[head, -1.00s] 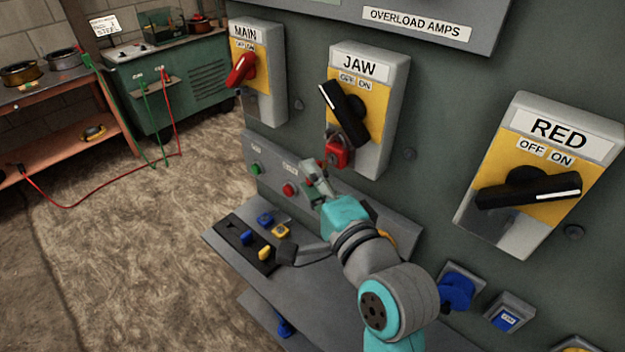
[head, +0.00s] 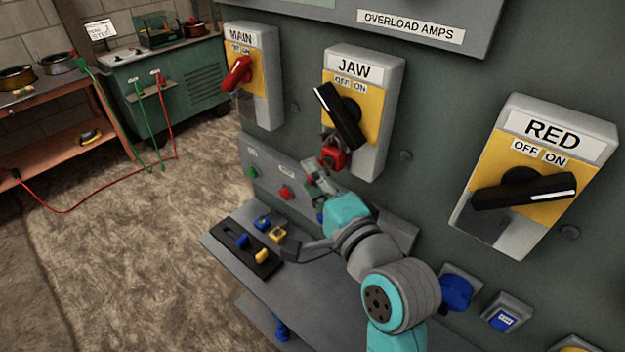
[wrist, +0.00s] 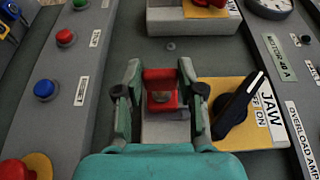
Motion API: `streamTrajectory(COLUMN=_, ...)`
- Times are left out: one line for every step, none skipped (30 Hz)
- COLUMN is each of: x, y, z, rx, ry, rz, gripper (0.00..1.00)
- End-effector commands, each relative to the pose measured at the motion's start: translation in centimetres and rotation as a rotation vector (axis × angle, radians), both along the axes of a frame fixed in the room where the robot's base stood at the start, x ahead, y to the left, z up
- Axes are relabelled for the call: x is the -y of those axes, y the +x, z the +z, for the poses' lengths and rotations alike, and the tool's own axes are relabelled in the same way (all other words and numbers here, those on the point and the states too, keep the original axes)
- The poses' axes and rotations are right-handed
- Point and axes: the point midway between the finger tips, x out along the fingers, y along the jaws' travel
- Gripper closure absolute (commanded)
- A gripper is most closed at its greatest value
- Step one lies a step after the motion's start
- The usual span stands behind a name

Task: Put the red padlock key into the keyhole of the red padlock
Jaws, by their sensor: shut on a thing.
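The red padlock (head: 333,154) hangs below the black handle of the JAW switch box. My gripper (head: 314,178) is just below and in front of it in the head view. In the wrist view my gripper (wrist: 160,80) has a finger on each side of a red shape. I take this to be the red padlock key (wrist: 160,97) between the fingers, with the red padlock in line behind it. The two reds overlap, so I cannot tell where the key ends or whether it touches the padlock. The keyhole does not show clearly.
The JAW handle (wrist: 236,106) is close to the right finger in the wrist view. The MAIN box (head: 253,80) and RED box (head: 535,175) flank the JAW box. A sloped button panel (head: 268,175) and a shelf with a joystick block (head: 246,250) lie below.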

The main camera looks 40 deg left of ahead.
Motion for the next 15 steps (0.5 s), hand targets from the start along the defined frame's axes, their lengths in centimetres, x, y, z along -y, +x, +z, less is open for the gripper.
streamTrajectory(x=0.02, y=0.11, z=0.02, rx=0.000, ry=0.000, rz=0.000, gripper=0.82)
streamTrajectory(x=0.03, y=0.17, z=0.02, rx=0.000, ry=0.000, rz=-0.001, gripper=0.82)
streamTrajectory(x=0.03, y=0.23, z=0.03, rx=0.000, ry=0.000, rz=-0.001, gripper=0.82)
streamTrajectory(x=0.03, y=0.29, z=0.03, rx=0.000, ry=0.001, rz=-0.001, gripper=0.82)
streamTrajectory(x=0.05, y=0.34, z=0.04, rx=0.001, ry=0.000, rz=-0.001, gripper=0.82)
streamTrajectory(x=0.05, y=0.41, z=0.04, rx=0.001, ry=0.000, rz=-0.001, gripper=0.82)
streamTrajectory(x=0.06, y=0.46, z=0.04, rx=0.001, ry=0.000, rz=-0.001, gripper=0.82)
streamTrajectory(x=0.07, y=0.51, z=0.05, rx=0.001, ry=0.000, rz=-0.001, gripper=0.82)
streamTrajectory(x=0.07, y=0.58, z=0.05, rx=0.001, ry=0.000, rz=-0.001, gripper=0.82)
streamTrajectory(x=0.08, y=0.63, z=0.05, rx=0.001, ry=0.000, rz=-0.001, gripper=0.82)
streamTrajectory(x=0.08, y=0.69, z=0.06, rx=0.001, ry=0.000, rz=-0.001, gripper=0.82)
streamTrajectory(x=0.09, y=0.76, z=0.05, rx=0.001, ry=0.000, rz=-0.001, gripper=0.82)
streamTrajectory(x=0.09, y=0.81, z=0.06, rx=0.001, ry=0.000, rz=-0.001, gripper=0.82)
streamTrajectory(x=0.09, y=0.86, z=0.05, rx=0.001, ry=0.000, rz=-0.001, gripper=0.82)
streamTrajectory(x=0.11, y=0.93, z=0.05, rx=0.001, ry=0.000, rz=-0.001, gripper=0.82)
